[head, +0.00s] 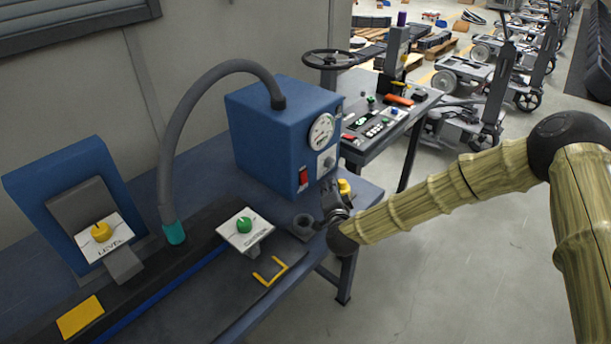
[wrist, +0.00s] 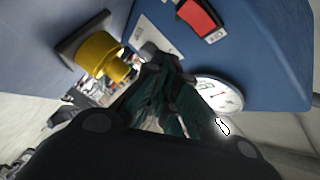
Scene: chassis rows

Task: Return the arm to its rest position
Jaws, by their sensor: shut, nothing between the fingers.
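My arm (head: 450,200), with bamboo-like links, reaches in from the right in the head view. My gripper (head: 330,187) is beside the front right of the blue box (head: 262,135), close to a yellow knob (head: 345,187). In the wrist view my gripper (wrist: 155,65) is shut with nothing in it, and its fingers point toward the blue box face. The yellow knob (wrist: 100,58) is left of the fingers there. I cannot tell from these frames whether a finger touches the box.
The box carries a red switch (head: 303,177) and a round gauge (head: 321,131). A grey hose (head: 168,150) arches to its top. A control desk (head: 385,125) stands behind. Floor at lower right is clear.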

